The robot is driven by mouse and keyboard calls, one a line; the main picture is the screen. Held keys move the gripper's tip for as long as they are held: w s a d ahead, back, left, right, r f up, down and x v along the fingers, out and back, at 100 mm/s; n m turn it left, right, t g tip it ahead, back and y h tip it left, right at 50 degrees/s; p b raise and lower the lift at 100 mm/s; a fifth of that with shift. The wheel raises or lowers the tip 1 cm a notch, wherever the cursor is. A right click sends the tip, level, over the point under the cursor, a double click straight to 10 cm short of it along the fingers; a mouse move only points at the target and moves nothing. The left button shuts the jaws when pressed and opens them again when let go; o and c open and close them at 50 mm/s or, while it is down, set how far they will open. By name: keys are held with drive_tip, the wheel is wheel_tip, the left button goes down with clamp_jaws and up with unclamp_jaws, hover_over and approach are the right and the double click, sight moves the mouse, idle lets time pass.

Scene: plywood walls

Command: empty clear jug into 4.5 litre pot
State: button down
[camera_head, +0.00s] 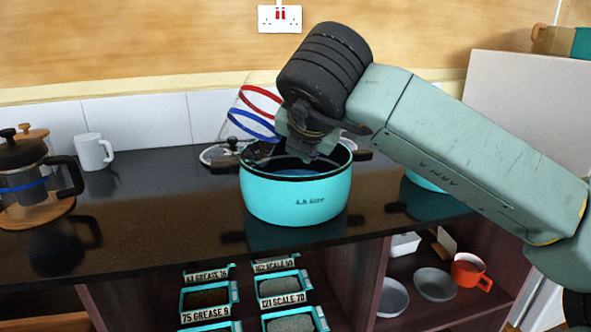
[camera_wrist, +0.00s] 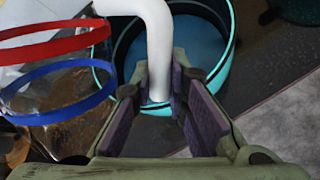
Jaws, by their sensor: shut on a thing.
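The clear jug (camera_head: 243,112), with a red band and a blue band, is tilted above the left part of the pot. Its white handle (camera_wrist: 157,45) shows between my fingers in the wrist view. My gripper (camera_wrist: 160,88) is shut on that handle. In the head view, my wrist hides most of the grip. The turquoise 4.5 litre pot (camera_head: 283,203) stands upright on the dark counter, without a lid. Blue liquid (camera_wrist: 190,45) lies inside it. I cannot tell whether liquid is still in the jug or flowing from it.
A cafetiere (camera_head: 28,178) and a white mug (camera_head: 94,152) stand to the left on the dark counter (camera_head: 150,210). Another turquoise vessel (camera_head: 424,183) is partly hidden behind my arm. Below, open shelves hold labelled trays (camera_head: 208,299), bowls and an orange mug (camera_head: 468,272).

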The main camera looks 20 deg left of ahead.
sight(270, 126)
drive_tip(key=t+b, duration=0.1)
drive_tip(key=b, duration=0.2)
drive_tip(key=shift+n, duration=0.3)
drive_tip(key=t+b, duration=0.1)
drive_tip(key=b, duration=0.1)
drive_tip(key=r+t+b, duration=0.1)
drive_tip(key=b, duration=0.2)
drive_tip(key=s+n+t+b, duration=0.1)
drive_tip(key=b, duration=0.1)
drive_tip(key=shift+a+r+h, duration=0.15)
drive_tip(key=shift+r+h, duration=0.1)
drive_tip(key=shift+h, duration=0.05)
drive_tip(key=t+b, duration=0.1)
drive_tip(key=b, duration=0.1)
drive_tip(key=n+t+b, duration=0.1)
drive_tip(key=b, duration=0.2)
drive_tip(key=t+b, duration=0.1)
drive_tip(key=b, duration=0.2)
drive_tip(key=shift+s+a+r+n+t, duration=0.25)
drive_tip(key=shift+s+r+n+t, duration=0.15)
